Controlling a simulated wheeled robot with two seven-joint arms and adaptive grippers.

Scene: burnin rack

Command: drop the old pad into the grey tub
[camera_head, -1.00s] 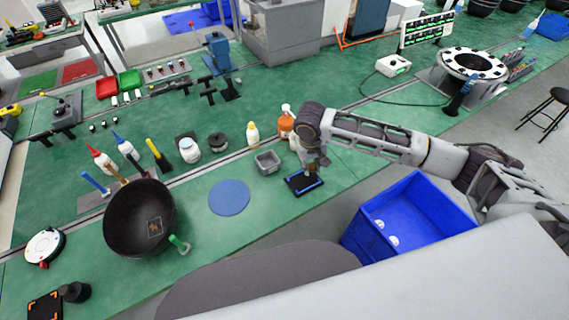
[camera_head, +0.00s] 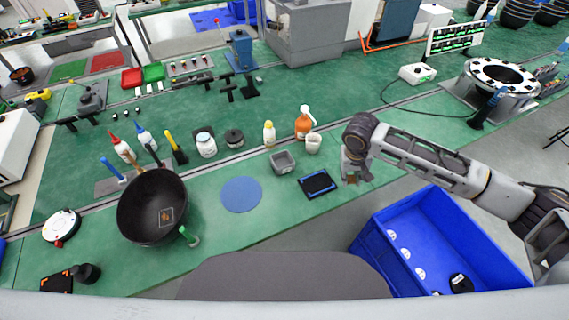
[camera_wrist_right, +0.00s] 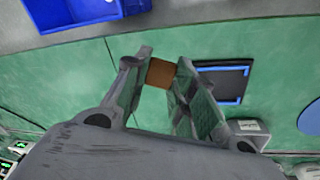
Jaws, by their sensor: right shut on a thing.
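My right gripper (camera_head: 354,176) is low over the green bench, just right of a black tray with blue edges (camera_head: 318,183). In the right wrist view its two fingers (camera_wrist_right: 160,80) are shut on a small brown block (camera_wrist_right: 160,73), which I take for the old pad. The small grey tub (camera_head: 283,162) stands on the bench left of the gripper and beyond the tray; its top is open. It also shows in the right wrist view (camera_wrist_right: 248,129), partly hidden by my gripper. My left gripper is out of view.
A white cup (camera_head: 313,144), an orange spray bottle (camera_head: 304,122) and a yellow-capped bottle (camera_head: 269,134) stand behind the tub and tray. A flat blue disc (camera_head: 241,194) lies left of the tub. A blue bin (camera_head: 436,238) is off the bench's front edge.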

